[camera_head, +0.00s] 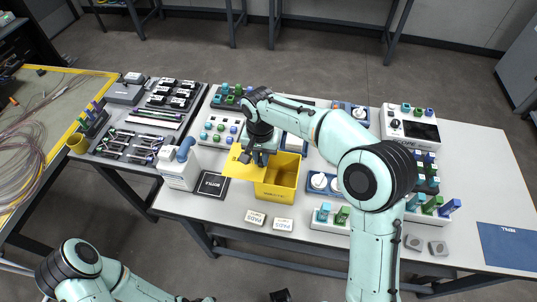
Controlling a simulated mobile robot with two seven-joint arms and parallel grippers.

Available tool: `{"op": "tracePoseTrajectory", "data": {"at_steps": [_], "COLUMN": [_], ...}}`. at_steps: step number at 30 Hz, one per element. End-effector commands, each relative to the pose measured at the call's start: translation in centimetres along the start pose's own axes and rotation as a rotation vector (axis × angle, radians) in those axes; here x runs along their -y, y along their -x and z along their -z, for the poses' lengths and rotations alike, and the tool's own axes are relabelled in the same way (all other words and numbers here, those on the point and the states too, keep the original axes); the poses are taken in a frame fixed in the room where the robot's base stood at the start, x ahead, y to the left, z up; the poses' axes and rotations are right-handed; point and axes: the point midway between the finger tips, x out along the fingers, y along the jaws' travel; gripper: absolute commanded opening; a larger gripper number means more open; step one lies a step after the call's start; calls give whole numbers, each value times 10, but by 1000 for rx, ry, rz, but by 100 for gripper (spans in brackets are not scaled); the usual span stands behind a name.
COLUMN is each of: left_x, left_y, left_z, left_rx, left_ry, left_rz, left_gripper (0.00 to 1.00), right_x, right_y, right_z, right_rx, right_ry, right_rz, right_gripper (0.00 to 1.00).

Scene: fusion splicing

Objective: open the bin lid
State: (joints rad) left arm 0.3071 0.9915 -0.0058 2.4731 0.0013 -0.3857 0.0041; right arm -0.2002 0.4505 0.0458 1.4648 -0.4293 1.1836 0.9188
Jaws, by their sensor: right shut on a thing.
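The yellow bin (279,188) stands on the white table near its front, left of the middle, with its box open at the top. Its yellow lid (236,168) is a flat panel swung out to the left of the box. My right gripper (254,159) is above the left side of the bin and shut on the lid, with its fingers partly hidden by the wrist. The right arm reaches in from the lower right over the table.
A white bottle-like dispenser (180,168) and a black pad (212,185) stand left of the bin. Two pad boxes (256,217) lie in front. Trays with coloured pieces (220,131) are behind and to the right.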

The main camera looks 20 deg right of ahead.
Motion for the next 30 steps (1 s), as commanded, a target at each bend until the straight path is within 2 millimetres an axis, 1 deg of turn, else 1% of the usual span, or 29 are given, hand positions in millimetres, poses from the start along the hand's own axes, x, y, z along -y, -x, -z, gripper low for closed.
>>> {"op": "tracePoseTrajectory", "data": {"at_steps": [3,4,5,6,15,17,19,23,30], "left_x": [0,0,0,0,0,0,0,-2,-8], "left_y": [-1,-1,-1,-1,0,0,1,5,17], "left_z": [0,0,0,0,0,0,0,1,5], "left_rx": [1,1,1,1,1,0,0,-2,-9], "left_ry": [0,0,0,0,0,0,0,-1,-3], "left_rz": [0,0,0,0,0,0,0,-1,-3], "left_gripper": [43,43,43,43,43,43,43,43,43], "right_x": [0,0,0,0,0,0,0,0,1], "right_y": [0,0,0,0,1,4,11,35,91], "right_z": [0,0,0,0,0,0,0,1,1], "right_rx": [-1,0,0,0,0,-1,-1,-4,-4], "right_ry": [0,0,0,0,0,0,0,0,0], "right_rz": [1,1,1,1,1,2,2,4,5], "right_gripper": [0,19,29,42,43,43,43,43,43]}}
